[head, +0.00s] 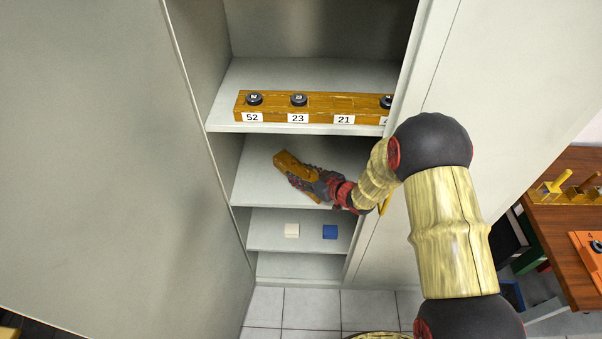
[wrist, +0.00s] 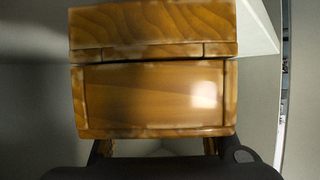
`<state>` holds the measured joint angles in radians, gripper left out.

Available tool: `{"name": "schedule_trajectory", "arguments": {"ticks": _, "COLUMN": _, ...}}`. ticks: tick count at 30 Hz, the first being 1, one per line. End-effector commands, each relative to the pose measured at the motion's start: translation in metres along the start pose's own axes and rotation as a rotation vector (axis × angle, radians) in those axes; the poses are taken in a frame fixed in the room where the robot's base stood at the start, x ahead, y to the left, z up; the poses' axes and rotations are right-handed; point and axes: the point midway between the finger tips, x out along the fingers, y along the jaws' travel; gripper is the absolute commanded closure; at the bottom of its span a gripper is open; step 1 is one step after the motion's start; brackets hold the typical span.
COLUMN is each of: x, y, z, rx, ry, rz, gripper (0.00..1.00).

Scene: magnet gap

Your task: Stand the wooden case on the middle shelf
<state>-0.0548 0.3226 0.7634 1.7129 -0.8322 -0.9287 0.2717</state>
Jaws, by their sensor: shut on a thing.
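The wooden case (head: 288,161) is brown and glossy. In the head view it is at the end of my arm, inside the cabinet at the middle shelf (head: 257,187), and looks tilted there. My gripper (head: 305,181) is shut on the case, with its fingers at the case's near side. In the wrist view the case (wrist: 155,98) fills the middle of the picture, with a seam between its upper and lower parts. The gripper's dark body shows along the bottom. I cannot tell whether the case touches the shelf; its underside is hidden.
The shelf above holds a long wooden block (head: 320,107) with numbered labels and black knobs. The cabinet's side walls and open door (head: 100,150) bound the space. The middle shelf's left part is clear.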

Motion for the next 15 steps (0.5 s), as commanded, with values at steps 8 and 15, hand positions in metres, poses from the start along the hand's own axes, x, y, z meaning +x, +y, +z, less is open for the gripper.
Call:
{"name": "schedule_trajectory", "arguments": {"ticks": 8, "x": 0.0007, "y": 0.0005, "z": -0.0005, "rx": -0.001, "ry": 0.003, "rz": 0.0, "gripper": 0.93}}
{"name": "schedule_trajectory", "arguments": {"ticks": 15, "x": 0.0024, "y": 0.0005, "z": 0.0035, "rx": -0.001, "ry": 0.003, "rz": 0.0, "gripper": 0.93}}
